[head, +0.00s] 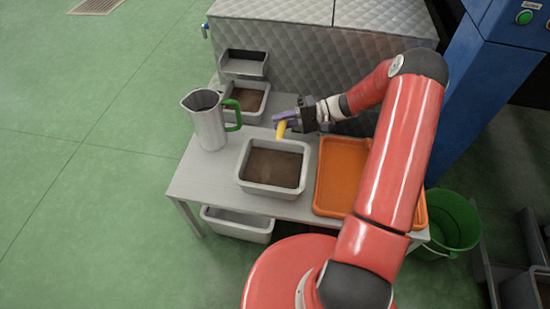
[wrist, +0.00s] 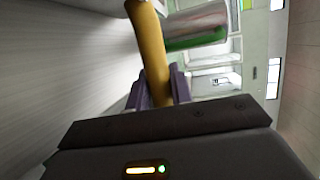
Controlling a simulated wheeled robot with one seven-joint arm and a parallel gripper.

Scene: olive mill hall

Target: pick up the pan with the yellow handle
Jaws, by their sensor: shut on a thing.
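The yellow handle (head: 281,130) shows just below my gripper (head: 287,116), above the back edge of a grey tub on the table. In the wrist view the yellow handle (wrist: 150,45) stands between the purple fingers of my gripper (wrist: 160,88), which are shut on it. The handle runs up to the top edge of that view. I cannot make out the pan's body in either view, so I cannot tell how it lies.
The grey tub (head: 244,184) holds brown matter. A metal jug (head: 208,128) with a green handle stands left, a smaller tub (head: 228,111) behind it. An orange tray (head: 338,165) lies right. A quilted metal block (head: 285,60) closes the back. A green bucket (head: 455,222) stands on the floor.

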